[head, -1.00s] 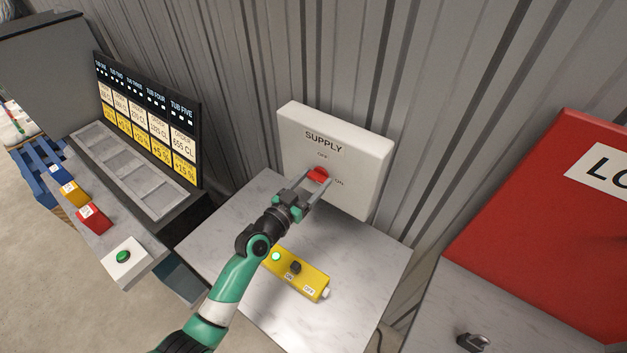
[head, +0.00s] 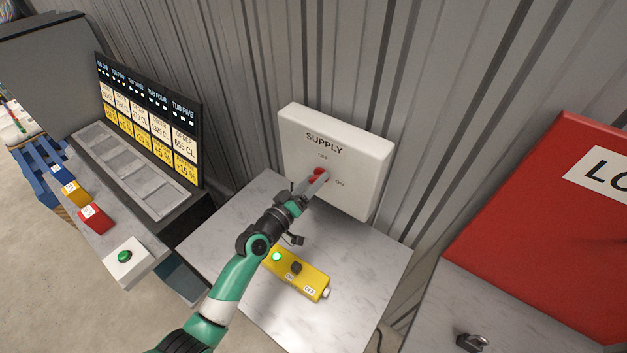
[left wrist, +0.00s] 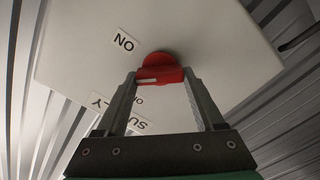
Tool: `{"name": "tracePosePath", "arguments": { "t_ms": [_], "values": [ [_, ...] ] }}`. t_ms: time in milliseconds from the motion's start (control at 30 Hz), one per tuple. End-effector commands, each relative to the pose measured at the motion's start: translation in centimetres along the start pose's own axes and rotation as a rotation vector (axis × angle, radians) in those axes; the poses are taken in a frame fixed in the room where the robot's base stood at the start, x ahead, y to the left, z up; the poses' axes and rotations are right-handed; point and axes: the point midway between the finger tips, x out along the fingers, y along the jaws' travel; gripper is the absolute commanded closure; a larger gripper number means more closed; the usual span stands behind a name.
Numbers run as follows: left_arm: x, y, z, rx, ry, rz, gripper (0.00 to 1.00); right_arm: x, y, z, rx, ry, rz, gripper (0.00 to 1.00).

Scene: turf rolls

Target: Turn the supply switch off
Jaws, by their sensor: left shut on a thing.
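The supply switch is a white box (head: 360,165) on the wall, marked SUPPLY, with OFF above and ON to the right of a red knob (head: 317,174). My left gripper (head: 320,175) is shut on the red knob, its fingers partly hiding it in the head view. In the left wrist view the red knob (left wrist: 158,66) sits between both fingertips, with a white mark on its near face. There the ON label (left wrist: 125,42) shows upside down at upper left, and the OFF label (left wrist: 138,100) is partly hidden. My right gripper is not in view.
A yellow box (head: 313,284) with a lit green lamp and a black knob lies on the grey tabletop (head: 365,270) below my left arm. A tub price board (head: 150,118) stands at left. A red panel (head: 545,245) is at right. A corrugated wall is behind.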

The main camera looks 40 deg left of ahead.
Motion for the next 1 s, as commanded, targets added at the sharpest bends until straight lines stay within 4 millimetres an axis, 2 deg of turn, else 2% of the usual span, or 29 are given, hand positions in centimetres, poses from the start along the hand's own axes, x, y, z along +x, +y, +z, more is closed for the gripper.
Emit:
{"name": "tracePosePath", "arguments": {
  "t_ms": [600, 1000],
  "values": [
    [-0.01, -0.19, 0.04, -0.571, -0.001, -0.001, 0.86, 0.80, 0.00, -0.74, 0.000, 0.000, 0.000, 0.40],
    [0.00, -0.27, 0.09, -0.795, 0.000, 0.000, 0.86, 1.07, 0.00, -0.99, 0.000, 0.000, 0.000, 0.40]
  ]
}}
